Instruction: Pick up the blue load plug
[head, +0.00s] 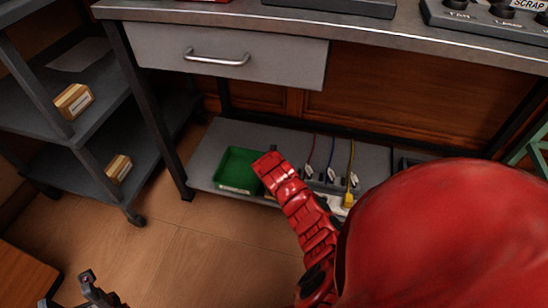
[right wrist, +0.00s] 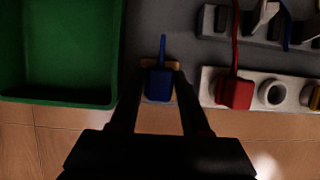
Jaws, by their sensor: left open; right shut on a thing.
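The blue load plug (right wrist: 160,86) shows in the right wrist view with its blue cord pointing up. My right gripper (right wrist: 160,76) has a finger on either side of it and is shut on it. A tan piece (right wrist: 147,63) lies behind the plug, partly covered by it. In the head view my red right arm reaches to the lower shelf and hides the plug and that gripper. My left gripper (head: 96,290) is open and empty at the lower left, over the floor and far from the plug.
A green tray (head: 238,170) is on the lower shelf (head: 212,140), left of the plug. To the plug's right, a white socket strip (right wrist: 209,86) holds a red plug (right wrist: 235,92) and a yellow plug (right wrist: 315,98), with an empty round socket between. The workbench (head: 380,38) overhangs the shelf.

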